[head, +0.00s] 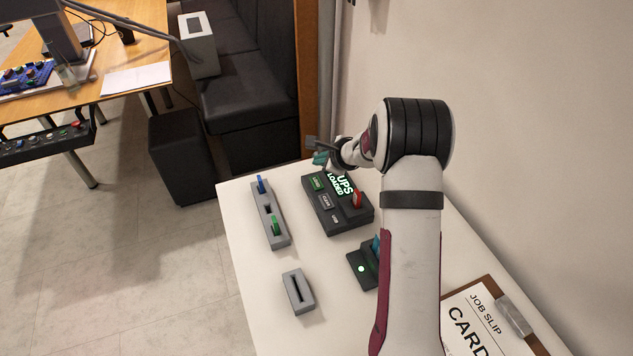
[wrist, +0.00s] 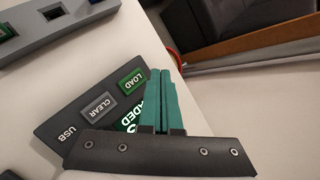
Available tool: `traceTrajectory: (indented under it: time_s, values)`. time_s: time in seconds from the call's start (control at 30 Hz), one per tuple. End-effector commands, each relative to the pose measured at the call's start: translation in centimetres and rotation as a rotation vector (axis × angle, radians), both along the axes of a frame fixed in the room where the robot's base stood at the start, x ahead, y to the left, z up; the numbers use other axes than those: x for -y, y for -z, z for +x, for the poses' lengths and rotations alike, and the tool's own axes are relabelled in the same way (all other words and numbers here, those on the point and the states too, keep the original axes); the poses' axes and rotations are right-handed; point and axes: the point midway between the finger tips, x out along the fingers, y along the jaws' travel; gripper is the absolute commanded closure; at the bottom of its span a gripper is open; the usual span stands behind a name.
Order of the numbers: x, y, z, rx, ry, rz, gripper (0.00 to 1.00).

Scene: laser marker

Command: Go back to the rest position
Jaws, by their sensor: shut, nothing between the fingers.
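My gripper (head: 321,158) is at the far end of the black control box (head: 338,220). In the wrist view its teal fingers (wrist: 163,100) are together, with nothing between them, over the edge of the box. The box has a green LOAD button (wrist: 131,81), a grey CLEAR button (wrist: 99,105), a USB label and a red knob (head: 357,199). Its lit screen (head: 340,184) reads "UPS LOADED" in the head view. The gripper mount hides part of the box in the wrist view. I cannot tell how high the fingers are above the table.
A grey rack (head: 268,214) holds a blue and a green stick. A grey slotted block (head: 298,291) stands nearer. A dark device with a green light (head: 361,268) is partly behind my arm. A JOB SLIP clipboard (head: 487,318) lies at right, near the wall (head: 520,120).

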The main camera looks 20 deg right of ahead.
Motion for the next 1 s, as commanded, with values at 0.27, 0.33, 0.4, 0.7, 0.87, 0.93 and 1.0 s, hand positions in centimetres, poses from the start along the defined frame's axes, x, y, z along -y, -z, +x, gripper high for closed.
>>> traceTrajectory:
  time_s: [0.27,0.33,0.4,0.7,0.87,0.93,1.0]
  values:
    - [0.0,0.0,0.0,0.0,0.0,0.0,1.0]
    - [0.0,0.0,0.0,0.0,0.0,0.0,1.0]
    - [0.0,0.0,0.0,0.0,0.0,0.0,1.0]
    - [-2.2,-2.1,-0.5,0.016,-0.087,-0.02,1.0]
    - [-12.6,-10.0,-7.2,0.043,-0.539,-0.133,1.0]
    - [-16.9,-12.5,-13.0,0.026,-0.776,-0.201,1.0]
    - [-19.8,-13.8,-19.8,-0.017,-1.004,-0.28,1.0]
